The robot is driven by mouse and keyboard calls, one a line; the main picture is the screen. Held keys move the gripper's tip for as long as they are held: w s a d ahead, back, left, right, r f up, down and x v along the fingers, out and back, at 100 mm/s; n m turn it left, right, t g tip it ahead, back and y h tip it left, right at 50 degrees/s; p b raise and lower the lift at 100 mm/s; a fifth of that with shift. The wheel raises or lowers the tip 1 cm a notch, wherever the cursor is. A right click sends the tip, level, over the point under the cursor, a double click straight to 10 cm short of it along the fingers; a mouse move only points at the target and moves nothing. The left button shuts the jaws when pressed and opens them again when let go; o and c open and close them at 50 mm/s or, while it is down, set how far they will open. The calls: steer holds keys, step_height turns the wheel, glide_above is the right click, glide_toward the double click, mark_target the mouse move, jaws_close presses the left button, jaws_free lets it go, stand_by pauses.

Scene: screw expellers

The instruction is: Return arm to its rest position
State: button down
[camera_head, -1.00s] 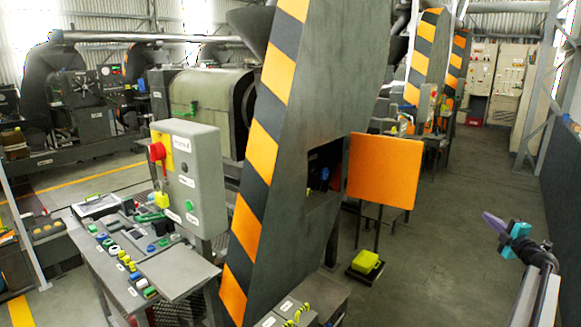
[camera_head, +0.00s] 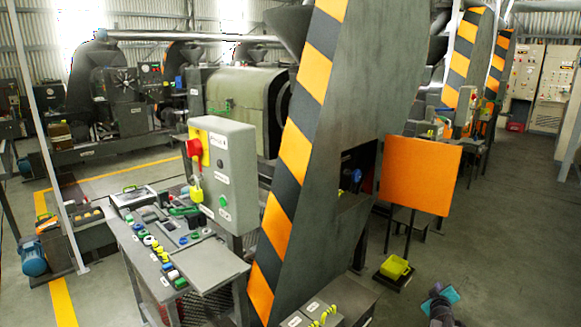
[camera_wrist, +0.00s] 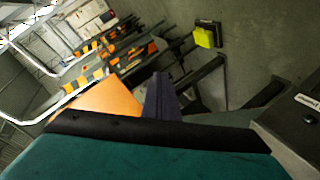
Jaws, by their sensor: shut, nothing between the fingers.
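My gripper (camera_head: 438,294) is at the bottom edge of the head view, right of centre, partly cut off by the frame. Its teal part and dark purple fingers show there, over the grey floor. In the wrist view its purple fingers (camera_wrist: 162,98) are shut together with nothing between them. The teal gripper body fills the bottom of that view. My gripper is apart from the machines in the head view.
A striped machine column (camera_head: 310,150) with an open orange door (camera_head: 420,176) stands left of my gripper. A yellow block (camera_head: 395,267) sits low nearby. A grey control box (camera_head: 232,175) stands above a panel desk (camera_head: 205,262). Floor at right (camera_head: 510,240) is clear.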

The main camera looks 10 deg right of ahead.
steer(key=s+a+f+m+g+y, duration=0.1)
steer(key=s+a+f+g, duration=0.3)
steer(key=a+f, duration=0.5)
steer(key=s+a+f+m+g+y, duration=0.1)
steer(key=s+a+f+g+y, duration=0.1)
steer(key=s+a+f, duration=0.75)
steer(key=s+a+f+m+g+y, duration=0.15)
steer(key=a+f, duration=0.45)
steer(key=a, duration=0.6)
steer(key=s+a+f+g+y, duration=0.1)
steer(key=s+a+g, duration=0.4)
steer(key=s+a, duration=0.7)
steer(key=s+a+f+g+y, duration=0.2)
steer(key=s+a+g+y, duration=0.1)
steer(key=s+a, duration=1)
steer(key=s+g, duration=0.1)
steer(key=s, duration=0.4)
steer(key=shift+s+n+g, duration=0.15)
steer(key=shift+n+g, duration=0.2)
steer(key=shift+f, duration=0.1)
steer(key=shift+d, duration=0.1)
